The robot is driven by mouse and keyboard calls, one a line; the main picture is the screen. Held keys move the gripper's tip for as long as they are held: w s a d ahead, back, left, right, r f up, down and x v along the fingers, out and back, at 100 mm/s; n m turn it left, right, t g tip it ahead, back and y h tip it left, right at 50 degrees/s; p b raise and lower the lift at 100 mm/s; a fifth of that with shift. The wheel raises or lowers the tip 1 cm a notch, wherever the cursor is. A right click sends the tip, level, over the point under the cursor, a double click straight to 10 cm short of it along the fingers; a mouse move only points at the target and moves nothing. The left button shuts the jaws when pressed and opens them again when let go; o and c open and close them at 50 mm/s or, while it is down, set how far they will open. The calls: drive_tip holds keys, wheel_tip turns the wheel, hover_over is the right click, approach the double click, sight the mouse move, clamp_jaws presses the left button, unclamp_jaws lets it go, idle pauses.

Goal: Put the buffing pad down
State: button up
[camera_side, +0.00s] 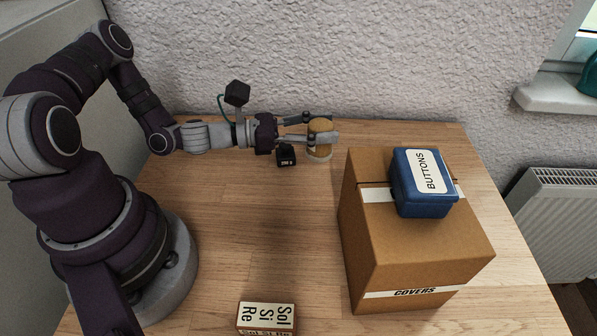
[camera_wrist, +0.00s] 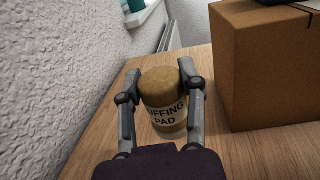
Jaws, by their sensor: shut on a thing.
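The buffing pad (camera_side: 320,126) is a tan, rounded cylinder with a pale lower part, near the back of the wooden table. In the wrist view the buffing pad (camera_wrist: 162,92) stands upright, and its white label reads "BUFFING PAD". My gripper (camera_side: 322,128) reaches it horizontally from the left. In the wrist view my gripper (camera_wrist: 158,84) has one finger on each side of the pad and is shut on it. The pad's base looks at or very close to the tabletop; I cannot tell whether it touches.
A cardboard box (camera_side: 390,240) labelled "COVERS" stands right of the pad, with a blue box (camera_side: 424,182) labelled "BUTTONS" on top. A small box (camera_side: 266,316) labelled "Sol Si Re" lies at the front. The table's middle (camera_side: 250,220) is clear. A wall (camera_side: 330,60) runs behind.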

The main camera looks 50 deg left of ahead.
drive_tip(key=shift+r, duration=0.8)
drive_tip(key=shift+w+r, duration=0.25)
drive_tip(key=w+a+f+n+t+y, duration=0.1)
drive_tip(key=w+n+t+y, duration=0.25)
drive_tip(key=w+y, duration=0.4)
drive_tip(key=shift+n+g+h, duration=0.25)
drive_tip(key=shift+n+h, duration=0.2)
drive_tip(key=shift+n, duration=0.1)
drive_tip(key=f, duration=0.2)
drive_tip(key=w+f, duration=0.1)
drive_tip(key=f, duration=0.5)
drive_tip(key=shift+w+a+f, duration=0.1)
drive_tip(key=shift+w+a, duration=0.15)
drive_tip(key=shift+w, duration=0.15)
drive_tip(key=shift+f, duration=0.15)
drive_tip(key=o, duration=1.1)
